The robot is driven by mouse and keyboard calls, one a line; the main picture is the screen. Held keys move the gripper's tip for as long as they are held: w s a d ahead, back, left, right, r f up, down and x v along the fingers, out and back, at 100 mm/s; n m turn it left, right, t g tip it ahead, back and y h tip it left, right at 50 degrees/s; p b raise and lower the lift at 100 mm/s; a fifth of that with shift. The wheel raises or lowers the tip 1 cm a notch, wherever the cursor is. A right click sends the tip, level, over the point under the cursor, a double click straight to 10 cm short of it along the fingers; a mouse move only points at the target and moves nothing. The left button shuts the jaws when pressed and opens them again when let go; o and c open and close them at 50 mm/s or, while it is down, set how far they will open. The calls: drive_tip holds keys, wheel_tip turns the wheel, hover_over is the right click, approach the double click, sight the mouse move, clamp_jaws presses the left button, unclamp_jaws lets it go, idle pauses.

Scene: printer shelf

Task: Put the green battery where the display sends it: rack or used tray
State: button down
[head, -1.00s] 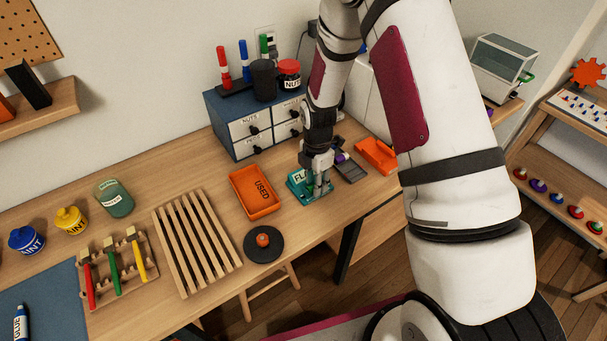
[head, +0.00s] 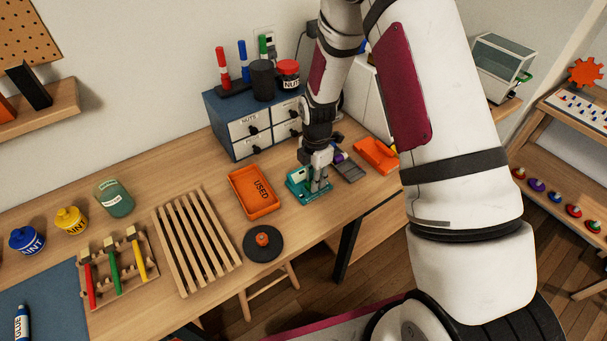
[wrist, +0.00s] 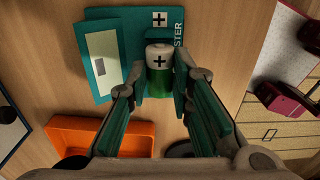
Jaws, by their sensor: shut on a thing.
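The green battery (wrist: 158,72), with a white top marked with a plus, is between the fingertips of my gripper (wrist: 158,80) in the wrist view. My gripper is shut on it. The teal tester (wrist: 112,88) lies just beneath and beside it; I cannot tell whether the battery touches it. The tester's pale display (wrist: 102,58) shows no readable word now. In the head view my gripper (head: 318,186) is over the tester (head: 308,196) and hides the battery. The orange used tray (head: 247,184), labelled USED, lies left of the tester and looks empty.
A grey holder (head: 352,174) with a purple-ended item and another orange tray (head: 376,156) lie right of the tester. A blue drawer cabinet (head: 222,120) stands behind. A black disc with an orange knob (head: 262,239) lies near the front edge. A slatted wooden rack (head: 196,243) is farther left.

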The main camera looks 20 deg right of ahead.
drive_tip(key=shift+r+p, duration=0.65)
drive_tip(key=shift+r, duration=2.15)
